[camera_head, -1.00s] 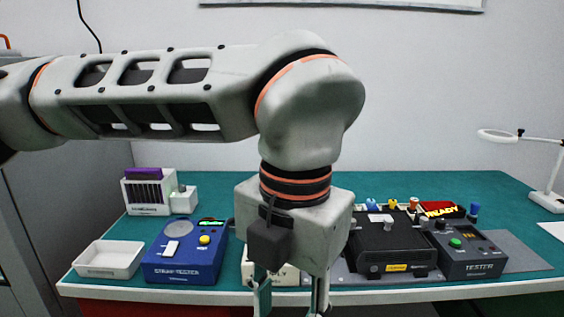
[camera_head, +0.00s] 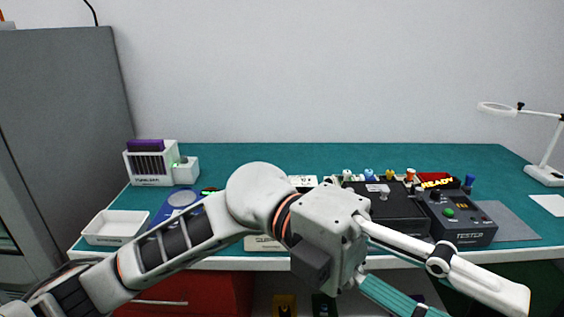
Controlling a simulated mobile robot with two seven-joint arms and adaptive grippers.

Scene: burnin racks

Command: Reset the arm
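My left arm (camera_head: 180,240) comes in from the lower left and lies low across the front of the workbench. My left gripper (camera_head: 468,300) points to the lower right, in front of the bench edge. Its two fingers are spread apart with nothing seen between them, so it looks open. The lower finger's tip is cut off by the bottom edge of the picture. My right gripper is not in view.
The green bench (camera_head: 250,160) holds a white tray (camera_head: 114,227), a partly hidden blue tester (camera_head: 180,203), a white rack (camera_head: 150,163), a black case (camera_head: 388,212), a dark tester (camera_head: 457,217) and a magnifier lamp (camera_head: 545,172). A red drawer unit (camera_head: 190,292) stands below.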

